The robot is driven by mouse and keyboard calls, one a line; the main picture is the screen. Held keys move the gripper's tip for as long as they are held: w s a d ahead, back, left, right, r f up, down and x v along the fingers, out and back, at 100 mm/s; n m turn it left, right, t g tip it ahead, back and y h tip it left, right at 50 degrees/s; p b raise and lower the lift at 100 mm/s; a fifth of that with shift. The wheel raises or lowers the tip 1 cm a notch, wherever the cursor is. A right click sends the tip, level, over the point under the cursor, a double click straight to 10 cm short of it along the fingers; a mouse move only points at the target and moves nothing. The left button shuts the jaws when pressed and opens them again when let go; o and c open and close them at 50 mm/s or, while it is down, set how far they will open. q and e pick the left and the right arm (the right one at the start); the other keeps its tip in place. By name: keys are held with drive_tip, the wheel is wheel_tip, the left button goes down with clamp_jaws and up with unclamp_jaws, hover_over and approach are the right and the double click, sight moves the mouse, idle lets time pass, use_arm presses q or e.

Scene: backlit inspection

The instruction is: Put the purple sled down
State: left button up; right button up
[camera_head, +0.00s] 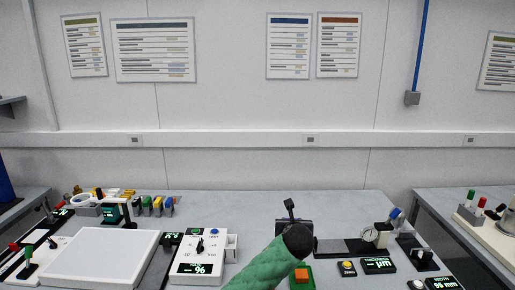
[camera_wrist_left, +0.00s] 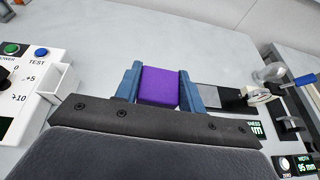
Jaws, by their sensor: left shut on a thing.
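The purple sled (camera_wrist_left: 160,87) is a purple block in the left wrist view. My left gripper (camera_wrist_left: 161,80) is shut on it, with one blue finger at each side. In the head view my green left arm reaches in from the bottom, and its dark wrist end (camera_head: 298,240) hides the fingers and the sled. From the wrist view, the sled is over or on the grey bench; I cannot tell whether its underside touches anything. My right gripper is in neither view.
A control box with knob (camera_head: 200,254) and a white panel (camera_head: 100,258) stand left. A dark track with a dial gauge (camera_head: 370,236) and a thickness display (camera_head: 379,265) stand right. Bare bench (camera_head: 250,205) lies behind.

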use_arm(q)
drive_tip(key=s+a, duration=0.5)
drive_tip(key=a, duration=0.5)
drive_tip(key=s+a, duration=0.5)
drive_tip(key=a, duration=0.4)
drive_tip(key=s+a+f+y, duration=0.1)
drive_tip(key=s+a+f, duration=1)
drive_tip(key=a+f, duration=0.2)
drive_tip(key=shift+f+n, duration=0.4)
drive_tip(key=shift+f, duration=0.05)
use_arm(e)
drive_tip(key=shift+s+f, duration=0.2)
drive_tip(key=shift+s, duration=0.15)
